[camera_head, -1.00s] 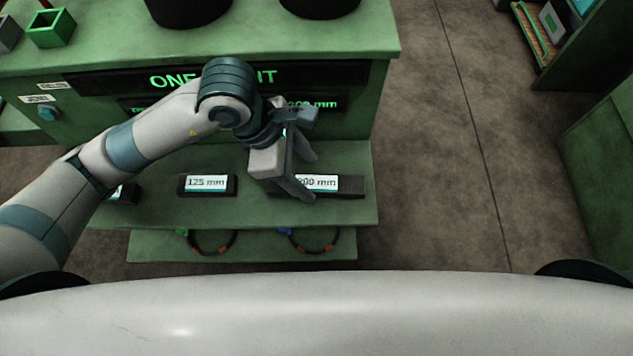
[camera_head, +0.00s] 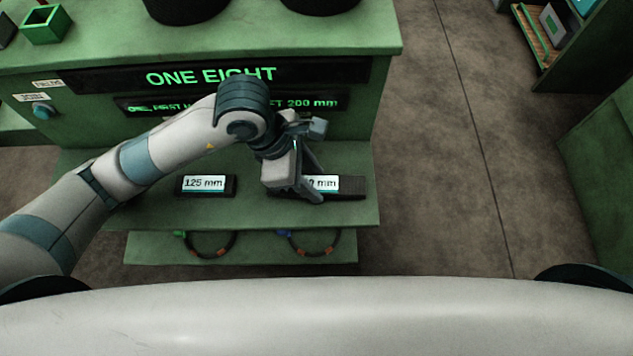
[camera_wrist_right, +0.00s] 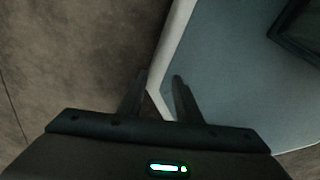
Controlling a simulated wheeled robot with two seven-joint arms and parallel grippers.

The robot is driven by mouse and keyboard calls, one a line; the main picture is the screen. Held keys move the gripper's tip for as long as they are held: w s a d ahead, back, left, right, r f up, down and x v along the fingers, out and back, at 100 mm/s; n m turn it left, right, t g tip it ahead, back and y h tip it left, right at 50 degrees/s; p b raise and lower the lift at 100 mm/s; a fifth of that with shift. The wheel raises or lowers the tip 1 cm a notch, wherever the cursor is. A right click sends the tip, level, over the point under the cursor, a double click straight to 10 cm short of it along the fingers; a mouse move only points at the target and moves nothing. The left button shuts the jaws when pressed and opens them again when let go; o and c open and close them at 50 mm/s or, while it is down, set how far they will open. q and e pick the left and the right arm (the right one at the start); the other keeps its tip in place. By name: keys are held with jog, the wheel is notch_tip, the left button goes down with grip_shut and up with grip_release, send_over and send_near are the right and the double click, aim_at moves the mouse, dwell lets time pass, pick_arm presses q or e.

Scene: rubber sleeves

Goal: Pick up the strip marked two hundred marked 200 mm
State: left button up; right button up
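The 200 mm strip (camera_head: 350,194) is a dark bar with a white label on the green shelf in the head view. The left part of its label is hidden behind my left gripper. My left gripper (camera_head: 313,185) points down at the strip's label, with its fingers apart and one finger in front of the label. Whether the fingers touch the strip cannot be told. My right gripper (camera_wrist_right: 158,90) shows in the right wrist view with its two fingers apart and nothing between them.
The 125 mm strip (camera_head: 206,185) lies to the left on the same shelf (camera_head: 230,213). A lower shelf (camera_head: 258,247) holds two dark rings. A display panel (camera_head: 215,76) reading ONE EIGHT is on the green bench behind. Bare floor (camera_head: 440,180) lies to the right.

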pick_arm(q)
jog(key=c, duration=0.5)
pick_arm(e)
jog(key=shift+d, duration=0.1)
pick_arm(q)
jog(key=shift+r, duration=0.15)
pick_arm(e)
jog(key=shift+f, duration=0.1)
